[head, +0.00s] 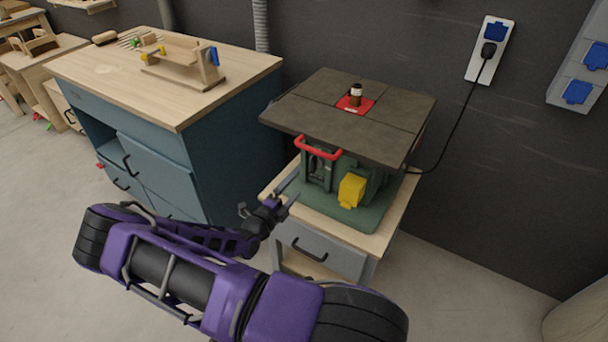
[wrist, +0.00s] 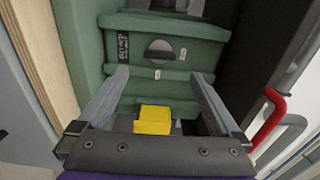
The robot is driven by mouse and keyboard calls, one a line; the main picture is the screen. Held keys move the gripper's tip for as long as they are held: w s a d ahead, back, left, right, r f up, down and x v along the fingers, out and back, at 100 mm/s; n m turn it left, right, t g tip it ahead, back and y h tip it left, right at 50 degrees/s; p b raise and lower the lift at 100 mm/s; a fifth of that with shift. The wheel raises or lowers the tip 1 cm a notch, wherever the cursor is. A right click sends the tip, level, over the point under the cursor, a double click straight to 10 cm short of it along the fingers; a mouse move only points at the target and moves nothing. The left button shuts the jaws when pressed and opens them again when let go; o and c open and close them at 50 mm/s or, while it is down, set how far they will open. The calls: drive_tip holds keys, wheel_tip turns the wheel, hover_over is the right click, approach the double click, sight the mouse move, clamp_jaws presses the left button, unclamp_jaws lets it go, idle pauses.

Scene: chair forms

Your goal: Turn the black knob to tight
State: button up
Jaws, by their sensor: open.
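My gripper (wrist: 160,75) is open and empty. Its two grey fingers point at the green panel, with the knob between and just beyond their tips. I see no contact. In the head view, my gripper (head: 292,190) is at the left front of the green machine (head: 325,206); the knob cannot be made out there.
A yellow block (wrist: 154,120) is low between my fingers; it shows at the machine's front in the head view (head: 352,190). A red handle (wrist: 267,118) is at the right. The dark tabletop (head: 380,110) overhangs the machine. A blue workbench (head: 235,150) stands at left.

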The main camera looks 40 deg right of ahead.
drive_tip(key=v, duration=0.8)
drive_tip(key=shift+a, duration=0.35)
drive_tip(key=shift+s, duration=0.15)
